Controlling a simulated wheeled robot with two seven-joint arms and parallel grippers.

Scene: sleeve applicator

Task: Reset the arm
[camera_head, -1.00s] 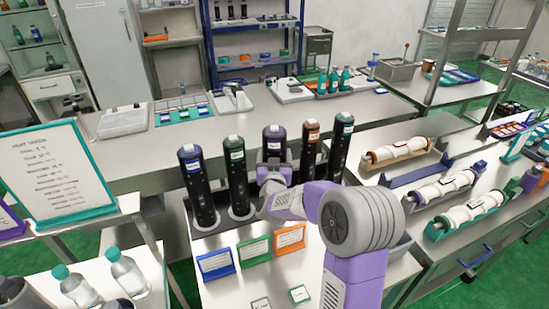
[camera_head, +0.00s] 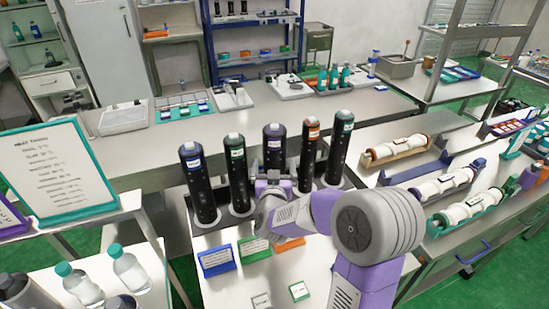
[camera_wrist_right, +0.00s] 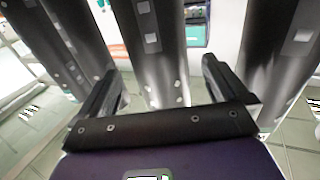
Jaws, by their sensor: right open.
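My right arm comes in from the lower right. In the head view its gripper (camera_head: 273,178) is in front of the middle black cylinder with a purple top (camera_head: 275,140), which stands upright in a row. My jaws are partly hidden there. In the right wrist view the two fingers of the gripper (camera_wrist_right: 160,78) are apart, with a black cylinder (camera_wrist_right: 152,45) seen between them; I cannot tell whether it lies between the tips or just beyond. No cylinder is seen gripped. My left gripper does not show.
Blue-top (camera_head: 202,188), green-top (camera_head: 237,172), orange-top (camera_head: 309,155) and teal-top (camera_head: 340,148) cylinders stand close beside the middle one. A blue card (camera_head: 218,260) and a green card (camera_head: 254,249) stand in front. White rollers on cradles (camera_head: 396,150) lie to the right.

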